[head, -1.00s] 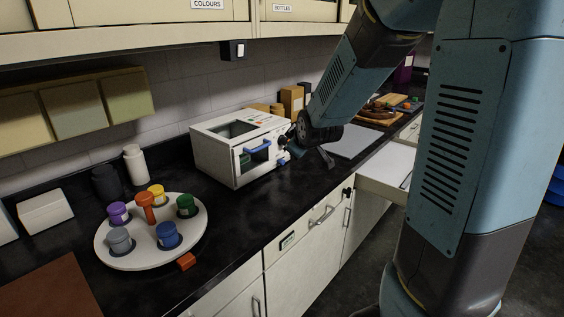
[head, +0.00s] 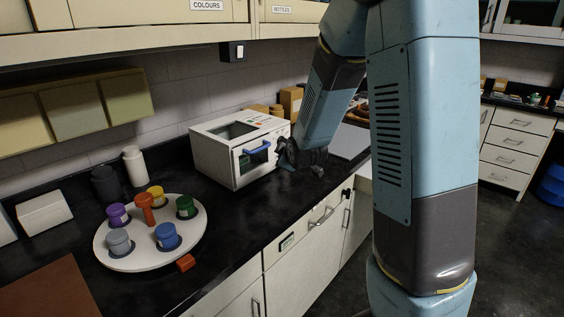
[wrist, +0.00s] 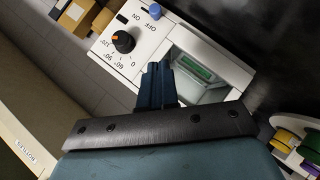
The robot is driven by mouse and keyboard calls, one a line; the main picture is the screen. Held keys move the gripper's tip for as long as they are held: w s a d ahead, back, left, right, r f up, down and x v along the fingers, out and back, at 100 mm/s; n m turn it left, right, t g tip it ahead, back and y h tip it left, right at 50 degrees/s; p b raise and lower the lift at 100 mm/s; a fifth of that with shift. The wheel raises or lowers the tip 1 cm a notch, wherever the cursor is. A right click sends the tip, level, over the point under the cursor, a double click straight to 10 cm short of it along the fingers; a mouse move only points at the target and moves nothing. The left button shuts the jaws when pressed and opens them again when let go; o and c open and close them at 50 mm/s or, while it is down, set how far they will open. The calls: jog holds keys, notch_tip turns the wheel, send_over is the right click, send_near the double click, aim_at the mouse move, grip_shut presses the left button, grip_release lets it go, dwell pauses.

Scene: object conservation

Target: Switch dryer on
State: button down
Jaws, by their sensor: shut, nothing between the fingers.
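The dryer is a white box (head: 212,158) on the black counter, with a window and a blue handle (head: 256,147) on its front. In the wrist view its white panel (wrist: 122,66) carries ON and OFF labels, a black dial (wrist: 122,42) with an orange mark and numbers, and a small blue piece (wrist: 155,11) near the labels. A green-labelled item (wrist: 195,67) shows behind the window. My gripper (wrist: 158,72) is shut and empty, in front of the panel's edge beside the window. In the head view my arm's end hides the dryer's right front.
A round white tray (head: 112,257) with several coloured jars stands left of the dryer. An orange block (head: 185,263) lies beside it. Boxes (head: 291,101) stand behind the dryer. Wall cupboards (head: 150,25) hang above. The counter in front of the dryer is clear.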

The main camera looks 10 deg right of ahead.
jog(key=x, duration=0.9)
jog(key=shift+w+f, duration=0.2)
jog(key=shift+w, duration=0.1)
jog(key=shift+w+d+f, duration=0.4)
jog(key=shift+f, duration=0.15)
jog(key=shift+w+d+f, duration=0.35)
jog(key=shift+f, duration=0.2)
jog(key=shift+w+d+f, duration=0.2)
jog(key=shift+d+f, duration=0.1)
jog(key=shift+f, duration=0.05)
jog(key=shift+w, duration=0.1)
